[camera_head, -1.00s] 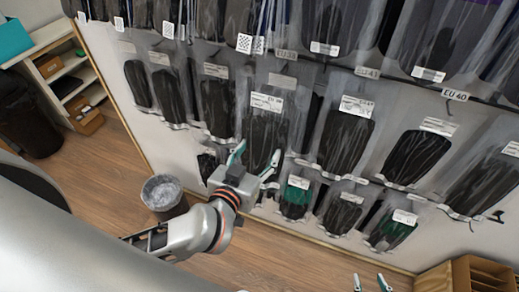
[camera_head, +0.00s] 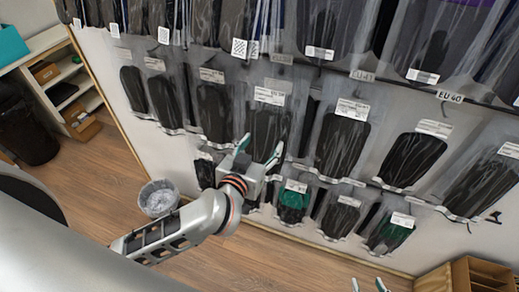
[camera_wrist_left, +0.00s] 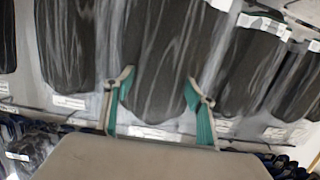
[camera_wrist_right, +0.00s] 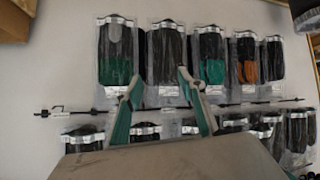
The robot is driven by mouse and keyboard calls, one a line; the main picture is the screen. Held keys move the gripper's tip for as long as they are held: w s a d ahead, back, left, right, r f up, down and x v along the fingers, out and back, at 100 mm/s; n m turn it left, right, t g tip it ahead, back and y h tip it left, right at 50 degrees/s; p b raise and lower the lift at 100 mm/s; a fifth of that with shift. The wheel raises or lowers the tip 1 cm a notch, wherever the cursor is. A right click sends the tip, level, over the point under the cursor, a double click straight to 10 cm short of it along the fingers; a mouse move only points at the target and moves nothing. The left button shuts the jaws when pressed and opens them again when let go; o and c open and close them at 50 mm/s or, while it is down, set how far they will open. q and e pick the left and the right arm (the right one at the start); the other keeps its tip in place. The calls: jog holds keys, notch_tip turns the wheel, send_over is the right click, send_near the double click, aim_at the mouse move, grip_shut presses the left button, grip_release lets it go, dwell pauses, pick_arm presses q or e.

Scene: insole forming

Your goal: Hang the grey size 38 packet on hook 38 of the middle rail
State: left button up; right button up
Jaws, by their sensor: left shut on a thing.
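My left gripper (camera_head: 259,149) is shut on a clear packet with a dark grey insole (camera_head: 266,130) and a white label on top. In the left wrist view this packet (camera_wrist_left: 158,65) fills the space between the fingers (camera_wrist_left: 160,82). The packet hangs upright in front of the middle rail row; its size print is too small to read surely. A rail tag (camera_head: 281,58) shows just above it, its number unclear. The packet's hole and the hook behind it cannot be made out. My right gripper (camera_wrist_right: 158,82) is open and empty, low in the head view.
Filled packets hang close on both sides, including one to the right (camera_head: 342,145) and one to the left (camera_head: 213,110). A lower row holds green-and-black packets (camera_head: 293,203). A waste bin (camera_head: 158,198) stands on the floor; open shelving (camera_head: 480,275) is at bottom right.

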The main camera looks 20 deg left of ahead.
pick_arm(q)
jog(key=shift+w+f, duration=0.1)
jog(key=shift+w, duration=0.4)
jog(key=shift+w+f+b, duration=0.1)
jog(key=shift+w+b, duration=0.55)
jog(key=shift+b, duration=0.15)
jog(key=shift+w+d+b, duration=0.1)
jog(key=shift+w+b, duration=0.5)
jog(key=shift+w, duration=0.1)
jog(key=shift+w+p, duration=0.2)
jog(key=shift+p, duration=0.25)
jog(key=shift+w+f+p, duration=0.2)
jog(key=shift+w+p, duration=0.05)
jog(key=shift+p, duration=0.1)
jog(key=shift+w+f+p, duration=0.1)
jog(key=shift+f+p, duration=0.1)
jog(key=shift+p, duration=0.25)
pick_arm(e)
jog(key=shift+w, duration=0.2)
jog(key=shift+w+a+r, duration=0.15)
jog(key=shift+a+r, duration=0.05)
jog(key=shift+r, duration=0.1)
